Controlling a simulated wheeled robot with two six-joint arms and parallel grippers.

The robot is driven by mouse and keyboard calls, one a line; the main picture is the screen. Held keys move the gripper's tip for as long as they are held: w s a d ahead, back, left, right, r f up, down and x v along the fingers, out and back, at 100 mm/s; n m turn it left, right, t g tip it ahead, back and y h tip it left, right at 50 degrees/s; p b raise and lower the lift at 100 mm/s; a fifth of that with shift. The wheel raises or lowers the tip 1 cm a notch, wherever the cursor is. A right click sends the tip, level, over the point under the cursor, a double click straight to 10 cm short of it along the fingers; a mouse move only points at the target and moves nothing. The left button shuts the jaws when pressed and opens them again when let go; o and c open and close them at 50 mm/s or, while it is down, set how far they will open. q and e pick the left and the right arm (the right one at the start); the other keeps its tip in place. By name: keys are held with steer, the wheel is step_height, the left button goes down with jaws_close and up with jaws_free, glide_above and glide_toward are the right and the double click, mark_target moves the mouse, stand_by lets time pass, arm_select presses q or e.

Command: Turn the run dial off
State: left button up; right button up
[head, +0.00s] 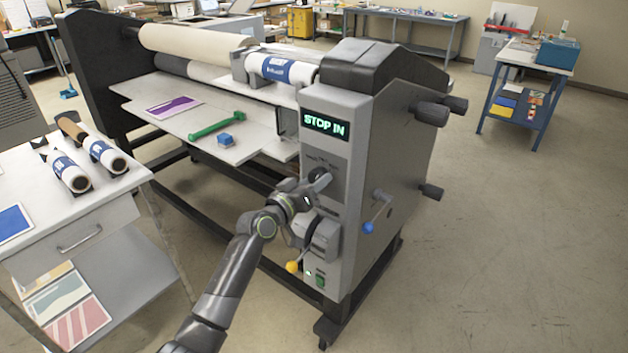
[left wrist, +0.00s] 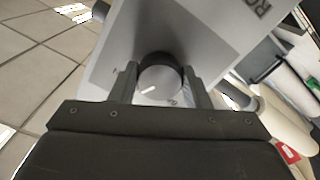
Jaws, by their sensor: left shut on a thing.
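The run dial (left wrist: 160,76) is a dark round knob with a white pointer line, on the grey front panel of the laminator (head: 345,240). In the head view the dial (head: 317,172) sits below the green "STOP IN" display (head: 325,125) and is partly hidden by my gripper. My left gripper (head: 322,183) is at the dial, its fingers shut on it. In the left wrist view my left gripper's fingers (left wrist: 160,88) stand on either side of the knob. The dial's markings are too small to read. My right gripper is in neither view.
Below the dial are a yellow-knobbed lever (head: 293,267) and a green switch (head: 320,280). A blue-knobbed crank (head: 376,213) is on the right side. A green-handled tool (head: 217,125) and a blue block (head: 225,140) lie on the feed table. A cart with rolls (head: 72,172) stands left.

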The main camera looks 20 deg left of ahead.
arm_select(q)
steer(key=n+p, duration=0.1)
steer(key=n, duration=0.4)
steer(key=shift+p, duration=0.3)
stand_by(0.4)
steer(key=o, duration=1)
steer(key=b+v, duration=0.2)
steer(key=v, duration=1.5)
steer(key=shift+s, duration=0.2)
